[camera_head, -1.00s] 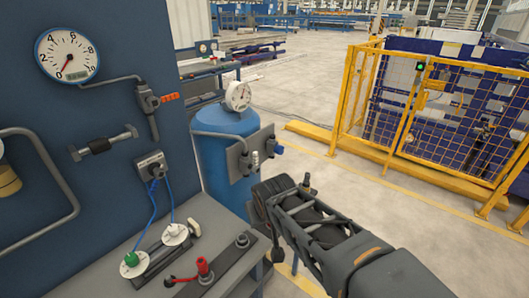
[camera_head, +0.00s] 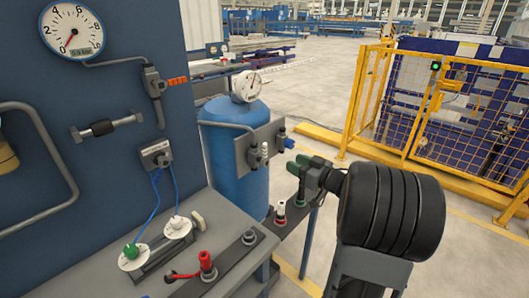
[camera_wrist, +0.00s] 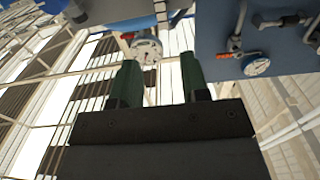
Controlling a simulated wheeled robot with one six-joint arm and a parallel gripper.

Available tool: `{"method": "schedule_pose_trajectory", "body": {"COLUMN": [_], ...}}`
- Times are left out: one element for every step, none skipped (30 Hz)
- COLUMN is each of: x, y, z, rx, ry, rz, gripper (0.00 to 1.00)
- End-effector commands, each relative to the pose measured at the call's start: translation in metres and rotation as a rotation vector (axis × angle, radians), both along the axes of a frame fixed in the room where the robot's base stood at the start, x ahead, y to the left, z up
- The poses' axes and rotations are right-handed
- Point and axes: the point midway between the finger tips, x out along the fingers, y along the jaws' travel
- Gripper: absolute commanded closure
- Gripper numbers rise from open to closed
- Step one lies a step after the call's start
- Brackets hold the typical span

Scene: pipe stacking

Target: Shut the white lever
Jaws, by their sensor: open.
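A small upright white lever (camera_head: 265,149) sits on the grey valve plate (camera_head: 247,152) in front of the blue tank (camera_head: 232,182). A blue lever (camera_head: 282,133) sits on the same plate, further right. My gripper (camera_head: 298,166) is to the right of the plate and apart from the white lever. Its two green-tipped fingers are spread with nothing between them; they also show in the wrist view (camera_wrist: 160,78). In the wrist view I cannot make out the white lever.
The tank's round gauge (camera_head: 246,86) stands above the valve plate. The bench (camera_head: 105,277) carries a red-handled valve (camera_head: 206,263), and another valve with a white part (camera_head: 281,209) stands below my gripper. A blue panel (camera_head: 120,30) rises at left; a yellow fence (camera_head: 385,105) stands at right.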

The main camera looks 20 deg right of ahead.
Motion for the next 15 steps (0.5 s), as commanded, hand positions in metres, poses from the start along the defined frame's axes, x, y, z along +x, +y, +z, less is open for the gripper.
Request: {"method": "schedule_pose_trajectory", "body": {"x": [0.003,0.006,0.011,0.016,0.020,0.027,0.033,0.038,0.046,0.051,0.057,0.064,0.068,0.073,0.080], "y": [0.002,0.004,0.007,0.009,0.012,0.015,0.017,0.020,0.024,0.026,0.028,0.032,0.034,0.036,0.039], "z": [0.000,0.000,-0.001,-0.001,-0.001,0.000,0.000,0.000,0.000,0.000,0.000,0.000,0.000,0.000,0.000], "rx": [0.004,0.005,0.007,0.007,0.007,0.005,0.005,0.006,0.005,0.005,0.006,0.005,0.005,0.006,0.006], "ry": [-0.001,-0.002,-0.001,0.000,0.000,-0.002,-0.001,-0.001,-0.002,-0.001,-0.002,-0.001,-0.001,-0.002,-0.001], "rz": [0.010,0.014,0.017,0.018,0.018,0.019,0.018,0.019,0.018,0.018,0.017,0.017,0.017,0.017,0.016], "gripper": [0.58,0.58,0.58,0.58,0.58,0.58,0.58,0.58,0.58,0.58,0.58,0.58,0.58,0.58,0.58]}}
